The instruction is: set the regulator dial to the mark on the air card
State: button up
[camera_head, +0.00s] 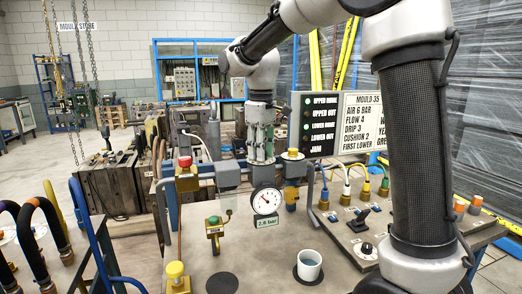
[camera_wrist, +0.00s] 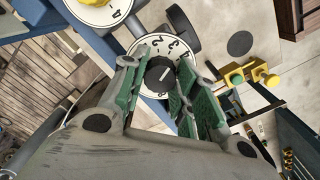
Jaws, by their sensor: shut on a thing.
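The card board (camera_head: 363,122) at the right reads MOULD 35, AIR 6 BAR, FLOW 4, DRIP 3, CUSHION 2. My gripper (camera_head: 261,160) points down behind the round pressure gauge (camera_head: 266,201). The green label (camera_head: 266,222) under it reads 2-point-something bar; the last digit is unclear. In the wrist view, the regulator dial (camera_wrist: 143,50) is a white numbered ring around a dark knob (camera_wrist: 158,74) with a white pointer line, aimed up-right. My gripper (camera_wrist: 156,92) is shut on the knob, its green-padded fingers on either side. The fingers hide part of the ring.
A yellow-knobbed dial (camera_wrist: 97,8) lies close beside the regulator. A red button (camera_head: 185,161) and a yellow valve (camera_head: 177,271) stand to the left. A white cup (camera_head: 309,265) stands in front. A control panel with a lever (camera_head: 359,221) is at right.

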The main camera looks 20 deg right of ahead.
jog(key=m, duration=0.4)
jog(key=shift+m, duration=0.3)
jog(key=m, duration=0.3)
jog(key=shift+m, duration=0.4)
jog(key=m, duration=0.4)
jog(key=shift+m, duration=2.1)
jog(key=o, duration=1)
jog(key=shift+o, duration=0.2)
jog(key=shift+r, duration=0.1)
